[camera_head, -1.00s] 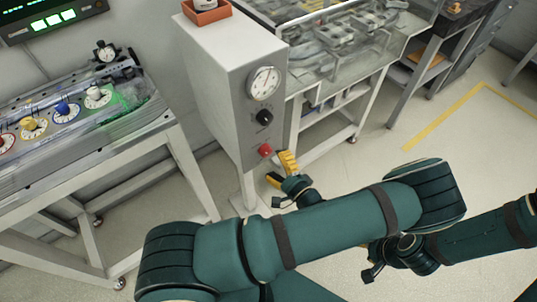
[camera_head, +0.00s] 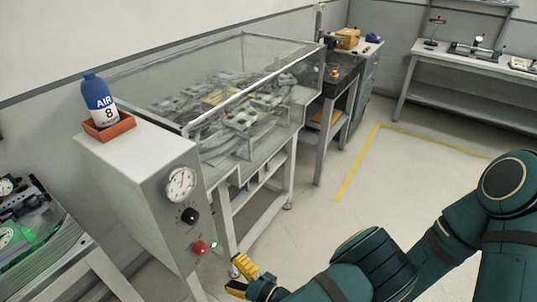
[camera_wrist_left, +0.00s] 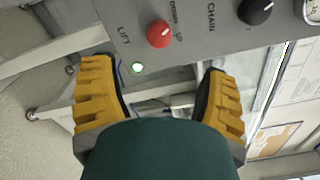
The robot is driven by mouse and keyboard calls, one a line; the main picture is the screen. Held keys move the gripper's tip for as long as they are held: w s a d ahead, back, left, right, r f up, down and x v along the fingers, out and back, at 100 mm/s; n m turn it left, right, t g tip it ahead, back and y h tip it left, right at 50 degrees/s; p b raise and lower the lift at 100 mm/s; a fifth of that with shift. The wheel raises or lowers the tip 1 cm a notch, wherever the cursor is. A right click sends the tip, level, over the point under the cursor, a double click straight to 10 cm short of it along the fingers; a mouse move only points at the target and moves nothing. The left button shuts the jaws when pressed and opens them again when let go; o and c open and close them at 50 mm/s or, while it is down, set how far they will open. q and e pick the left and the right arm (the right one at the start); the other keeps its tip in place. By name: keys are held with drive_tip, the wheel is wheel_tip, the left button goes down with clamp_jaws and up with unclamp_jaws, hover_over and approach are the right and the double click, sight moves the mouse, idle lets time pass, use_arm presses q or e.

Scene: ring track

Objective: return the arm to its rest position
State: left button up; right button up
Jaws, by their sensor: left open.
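My left gripper (camera_head: 240,276) shows at the bottom of the head view, its yellow fingers below the front of a grey control cabinet (camera_head: 150,222). In the left wrist view the two yellow fingers (camera_wrist_left: 160,100) are spread wide with nothing between them. Ahead of them is the cabinet's panel with a red knob (camera_wrist_left: 160,33) marked LIFT, a lit white-green lamp (camera_wrist_left: 138,67) and a black knob (camera_wrist_left: 255,10) marked CHAIN. The fingers look apart from the knobs. My green arm (camera_head: 372,262) fills the lower right of the head view. My right gripper is not in view.
A dark bench (camera_head: 343,82) and a white bench (camera_head: 450,93) are farther back. Open floor with a yellow line (camera_head: 357,163) lies right.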

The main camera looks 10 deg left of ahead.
use_arm(q)
drive_tip(key=s+f+n+g+h, duration=0.2)
drive_tip(key=s+f+g+h, duration=0.35)
drive_tip(key=s, duration=0.25)
drive_tip(key=s+f+n+g+h, duration=0.2)
drive_tip(key=s+f+g+h, duration=0.2)
drive_tip(key=s+g, duration=0.3)
drive_tip(key=w+d+n+t+h, duration=0.15)
drive_tip(key=d+n+h, duration=0.25)
drive_tip(key=d+h, duration=0.5)
drive_tip(key=w+a+r+n+t+h, duration=0.2)
drive_tip(key=w+r+n+t, duration=0.1)
drive_tip(key=w, duration=0.5)
drive_tip(key=r+t, duration=0.1)
drive_tip(key=t, duration=0.1)
drive_tip(key=shift+w+a+t, duration=0.3)
drive_tip(key=shift+t, duration=0.1)
